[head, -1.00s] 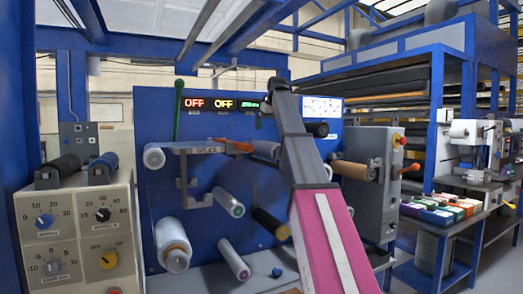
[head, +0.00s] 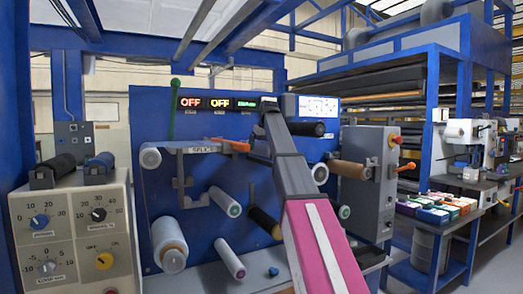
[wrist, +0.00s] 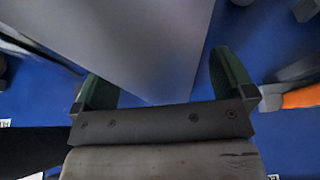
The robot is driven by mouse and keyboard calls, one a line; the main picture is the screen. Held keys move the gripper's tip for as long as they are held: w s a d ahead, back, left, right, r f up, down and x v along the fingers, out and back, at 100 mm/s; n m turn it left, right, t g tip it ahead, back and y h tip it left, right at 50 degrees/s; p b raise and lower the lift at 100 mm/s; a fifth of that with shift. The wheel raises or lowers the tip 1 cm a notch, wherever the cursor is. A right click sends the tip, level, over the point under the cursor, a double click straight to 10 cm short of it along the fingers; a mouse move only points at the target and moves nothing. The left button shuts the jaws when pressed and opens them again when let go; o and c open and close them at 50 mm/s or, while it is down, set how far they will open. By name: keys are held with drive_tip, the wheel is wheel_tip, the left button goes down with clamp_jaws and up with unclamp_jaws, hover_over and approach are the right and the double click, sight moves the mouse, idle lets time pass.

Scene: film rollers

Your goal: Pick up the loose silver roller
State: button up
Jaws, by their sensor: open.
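In the wrist view my gripper (wrist: 160,65) is open, with its two green fingers apart. A large smooth pale grey surface (wrist: 135,45) fills the space ahead of and between the fingers. I cannot tell whether it is the silver roller, or whether the fingers touch it. In the head view several pale rollers stick out of the blue panel, including a middle one (head: 225,202), a lower one (head: 229,258) and a thick one at the left (head: 168,243). I cannot tell which is the loose silver roller. My gripper is hidden behind my arm in the head view.
A splice bar (head: 195,150) with an orange handle (head: 232,145) crosses the blue panel (head: 210,125). A dark roller (head: 264,222) and a brown roller (head: 350,169) stick out nearby. A control box (head: 75,235) stands at the left, with colored boxes (head: 435,210) at the right.

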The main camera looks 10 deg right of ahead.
drive_tip(key=c, duration=1.4)
drive_tip(key=shift+o, duration=0.2)
